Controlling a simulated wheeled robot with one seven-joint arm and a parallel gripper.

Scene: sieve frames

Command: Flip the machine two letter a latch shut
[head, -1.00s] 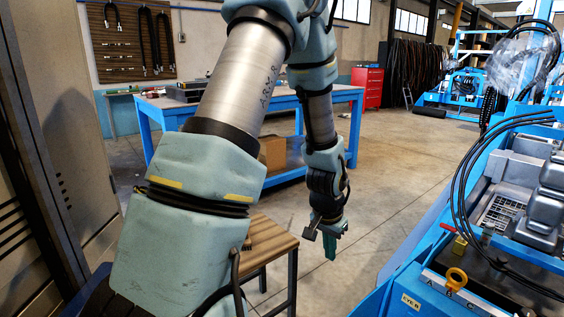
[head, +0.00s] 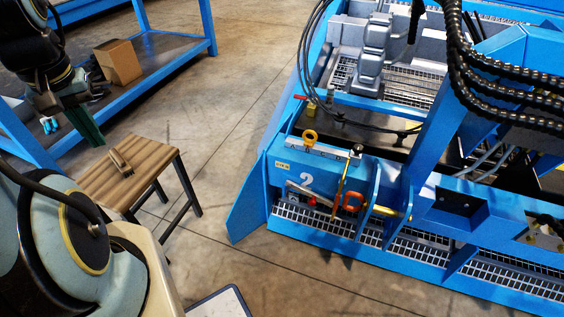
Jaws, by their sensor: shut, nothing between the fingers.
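The blue machine front (head: 330,180) carries a white "2". My gripper (head: 88,128), with green fingers, is shut and empty at the upper left, pointing down, well apart from the machine.
A wooden stool (head: 145,170) with a small brown item on it stands between my gripper and the machine. A blue bench (head: 165,55) holds a cardboard box (head: 118,62). Orange and yellow parts (head: 350,202) hang on the machine's front. Black hoses (head: 480,95) loop above it at right.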

